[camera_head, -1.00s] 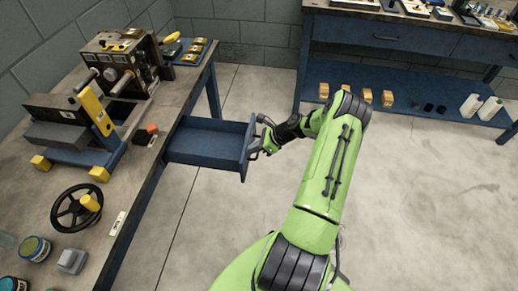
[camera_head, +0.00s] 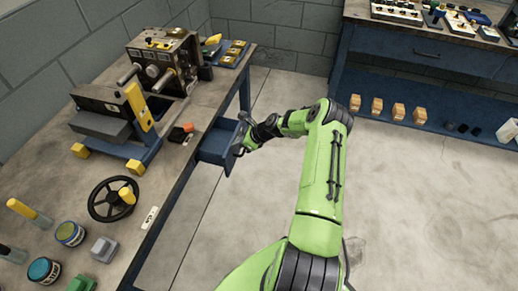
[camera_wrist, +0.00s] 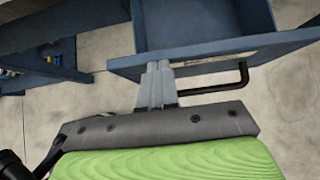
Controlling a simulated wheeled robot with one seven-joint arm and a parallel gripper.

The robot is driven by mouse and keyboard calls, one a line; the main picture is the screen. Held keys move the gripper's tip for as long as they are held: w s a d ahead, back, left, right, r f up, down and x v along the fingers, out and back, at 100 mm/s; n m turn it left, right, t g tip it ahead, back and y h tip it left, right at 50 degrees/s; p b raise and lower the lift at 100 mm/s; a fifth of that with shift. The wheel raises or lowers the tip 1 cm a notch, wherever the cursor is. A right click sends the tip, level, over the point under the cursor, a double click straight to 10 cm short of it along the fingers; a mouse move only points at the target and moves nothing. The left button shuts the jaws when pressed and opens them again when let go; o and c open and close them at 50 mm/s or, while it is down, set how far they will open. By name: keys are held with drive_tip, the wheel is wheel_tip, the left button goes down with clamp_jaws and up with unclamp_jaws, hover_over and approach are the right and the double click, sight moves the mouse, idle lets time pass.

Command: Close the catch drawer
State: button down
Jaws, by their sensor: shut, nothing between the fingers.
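The blue catch drawer (camera_head: 216,145) sticks out a short way from under the wooden workbench at the left. In the wrist view the drawer's front (camera_wrist: 215,52) and its black bar handle (camera_wrist: 226,82) are close ahead. My gripper (camera_head: 240,147) is at the drawer's outer face. In the wrist view my gripper (camera_wrist: 157,72) is shut and empty, its fingertips at the drawer front beside the handle. They appear to touch the front, but exact contact is hard to tell. The fingertips are mostly hidden in the head view.
The workbench (camera_head: 180,158) carries a machine (camera_head: 165,62), a black handwheel (camera_head: 112,200) and several jars. A blue table (camera_head: 400,50) with a lower shelf stands at the back right. The floor (camera_head: 420,210) to the right is clear.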

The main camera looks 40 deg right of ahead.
drive_tip(key=w+a+b, duration=0.1)
drive_tip(key=w+a, duration=0.5)
drive_tip(key=w, duration=0.1)
drive_tip(key=shift+w, duration=0.2)
drive_tip(key=shift+d+f, duration=0.1)
